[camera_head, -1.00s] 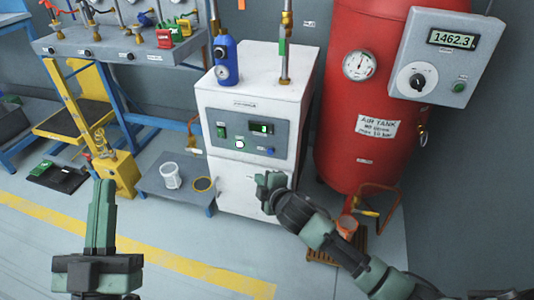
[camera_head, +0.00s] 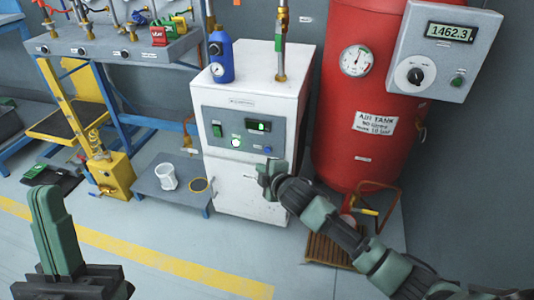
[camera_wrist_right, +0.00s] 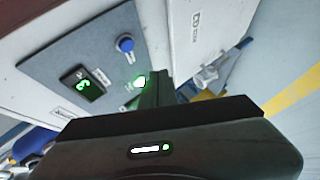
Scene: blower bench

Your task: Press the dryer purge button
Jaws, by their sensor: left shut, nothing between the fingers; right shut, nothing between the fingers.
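The dryer is a white cabinet (camera_head: 240,195) with a grey panel (camera_head: 225,115). The panel carries a green switch (camera_head: 217,131), a lit display (camera_head: 258,126), a lit green-white round light or button (camera_head: 236,142) and a blue round button (camera_head: 267,150). Their labels are too small to read. My right gripper (camera_head: 265,172) is shut and empty, just below the blue button in the picture. In the right wrist view, its fingers (camera_wrist_right: 157,84) overlap the panel's edge near the lit light (camera_wrist_right: 140,80); the blue button (camera_wrist_right: 125,44) is clear of them. My left gripper (camera_head: 48,192) is shut, far left.
A red air tank (camera_head: 350,100) stands right of the dryer, with a grey control box (camera_head: 445,50) before it. A blue bottle (camera_head: 221,58) is on the dryer top. A white cup (camera_head: 166,176) sits on a low platform left of it.

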